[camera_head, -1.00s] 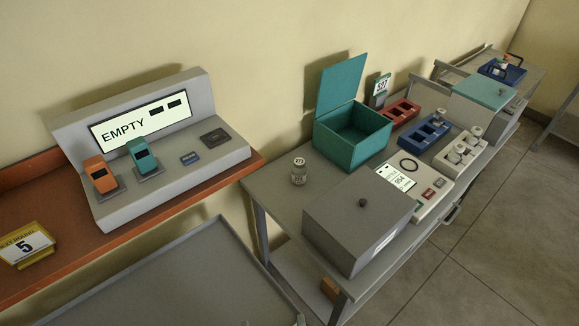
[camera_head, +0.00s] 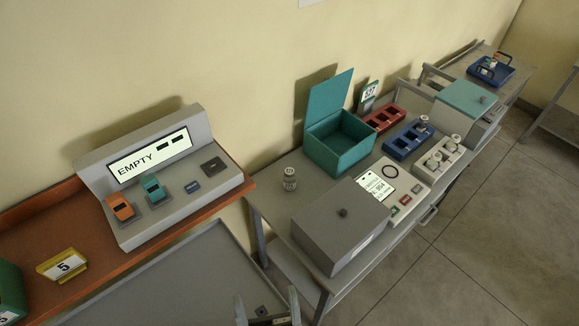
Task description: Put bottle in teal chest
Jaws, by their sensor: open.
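A small capped bottle (camera_head: 290,179) with a pale label stands upright on the grey bench, left of the teal chest (camera_head: 338,146). The chest is on the same bench with its lid (camera_head: 329,106) raised against the wall side, and its visible inside looks empty. My gripper (camera_head: 267,308) shows at the bottom edge, its two fingers apart with nothing seen between them. It is in front of the bench, well short of the bottle. Its lower part is cut off by the frame.
Red (camera_head: 382,119), blue (camera_head: 408,138) and white (camera_head: 437,158) racks stand to the right. A console reading EMPTY (camera_head: 165,175) is on the orange shelf. A grey tray surface (camera_head: 180,285) lies below.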

